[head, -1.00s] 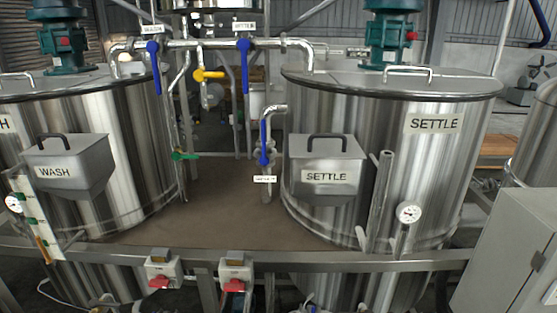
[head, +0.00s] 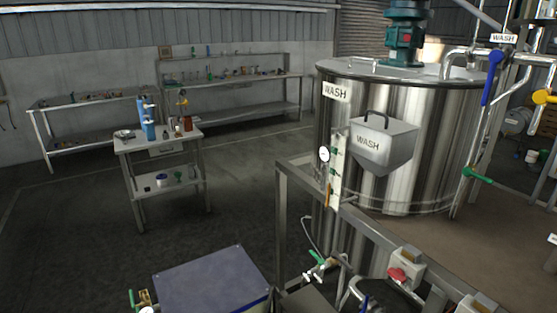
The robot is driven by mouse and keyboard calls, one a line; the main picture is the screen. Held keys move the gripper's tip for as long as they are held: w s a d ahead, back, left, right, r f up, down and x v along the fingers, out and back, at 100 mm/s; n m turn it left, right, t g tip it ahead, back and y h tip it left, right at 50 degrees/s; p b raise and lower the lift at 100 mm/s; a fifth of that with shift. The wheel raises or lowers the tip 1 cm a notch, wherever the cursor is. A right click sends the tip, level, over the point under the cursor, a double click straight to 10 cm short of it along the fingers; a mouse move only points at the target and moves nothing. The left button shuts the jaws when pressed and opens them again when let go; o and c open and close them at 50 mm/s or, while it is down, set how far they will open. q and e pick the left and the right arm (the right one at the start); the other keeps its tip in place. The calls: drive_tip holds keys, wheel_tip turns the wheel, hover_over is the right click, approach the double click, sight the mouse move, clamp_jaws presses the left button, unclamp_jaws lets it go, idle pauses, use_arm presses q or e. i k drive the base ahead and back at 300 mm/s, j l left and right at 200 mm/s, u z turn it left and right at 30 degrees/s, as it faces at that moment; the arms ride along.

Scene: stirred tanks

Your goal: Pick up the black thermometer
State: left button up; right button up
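I cannot make out a black thermometer in the head view. A small round white-faced dial with a dark rim (head: 324,154) sits at the left side of the WASH tank (head: 440,130), next to a white vertical strip (head: 335,175). Small items stand on a steel table (head: 160,141) at the left, among them blue bottles (head: 149,128) and a brown bottle (head: 188,123); the smallest are too small to identify. Neither of my grippers is in view.
Longer benches with many small items, one at the left (head: 65,143) and one behind (head: 270,108), stand along the back wall. A dark blue-topped box (head: 212,280) is at the bottom. A steel frame (head: 281,215) stands before the tank. Open floor (head: 90,240) lies at the left.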

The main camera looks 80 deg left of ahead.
sight(325, 151)
drive_tip(key=u, duration=2.6)
drive_tip(key=i+j, duration=0.2)
drive_tip(key=i, duration=0.1)
